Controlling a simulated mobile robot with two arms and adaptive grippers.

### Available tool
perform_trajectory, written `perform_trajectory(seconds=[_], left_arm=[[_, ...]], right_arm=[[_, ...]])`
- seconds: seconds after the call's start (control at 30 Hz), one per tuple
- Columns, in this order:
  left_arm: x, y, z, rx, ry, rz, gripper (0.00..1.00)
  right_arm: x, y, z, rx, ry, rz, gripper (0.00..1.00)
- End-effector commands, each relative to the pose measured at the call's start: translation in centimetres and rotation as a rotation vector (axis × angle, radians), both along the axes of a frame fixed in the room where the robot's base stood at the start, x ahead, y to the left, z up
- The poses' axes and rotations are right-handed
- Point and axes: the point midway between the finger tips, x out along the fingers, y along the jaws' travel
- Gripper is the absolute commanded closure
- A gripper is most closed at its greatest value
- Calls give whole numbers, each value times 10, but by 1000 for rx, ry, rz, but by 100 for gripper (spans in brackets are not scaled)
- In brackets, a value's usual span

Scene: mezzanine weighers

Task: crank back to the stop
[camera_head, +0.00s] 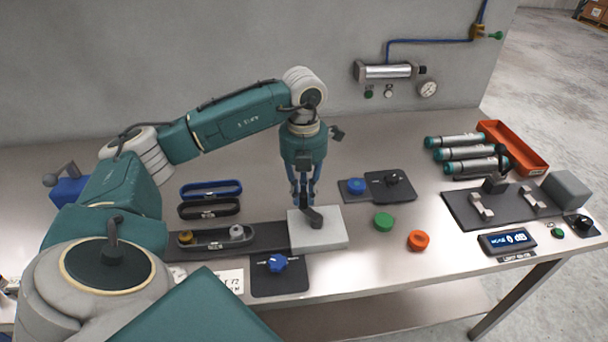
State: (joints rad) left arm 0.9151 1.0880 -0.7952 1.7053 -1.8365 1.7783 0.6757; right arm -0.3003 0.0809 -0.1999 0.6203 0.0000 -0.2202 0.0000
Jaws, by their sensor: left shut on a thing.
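A small dark crank (315,220) sits on top of a pale grey block (332,236) near the middle of the bench. My left gripper (303,203) points straight down over the block, its fingers shut on the crank's handle end. The fingers hide most of the handle. The crank's hub end shows just in front and to the right of the fingertips. A stop cannot be made out. My right gripper is not in view.
A blue knob on a dark plate (265,284) lies front left. Green (383,221) and orange (418,240) round pieces lie to the right. Farther right are a dark fixture (462,207), a display (507,242) and an orange bin (535,160).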

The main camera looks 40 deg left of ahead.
Motion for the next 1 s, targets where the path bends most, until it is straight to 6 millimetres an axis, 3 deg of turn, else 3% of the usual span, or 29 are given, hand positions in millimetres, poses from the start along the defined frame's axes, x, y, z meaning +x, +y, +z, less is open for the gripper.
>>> perform_trajectory(seconds=[0.1,0.13,0.2,0.5,0.63,1.0], left_arm=[[2,2,3,3,-8,3,100],[2,2,3,3,-8,3,78],[2,2,3,2,-7,2,64],[1,1,2,2,-3,0,62],[1,0,11,0,-5,-1,62],[2,1,89,0,-9,1,62]], right_arm=[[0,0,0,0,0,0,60],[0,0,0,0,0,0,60],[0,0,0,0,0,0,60],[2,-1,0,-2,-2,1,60],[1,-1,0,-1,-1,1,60],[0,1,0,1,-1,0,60]])
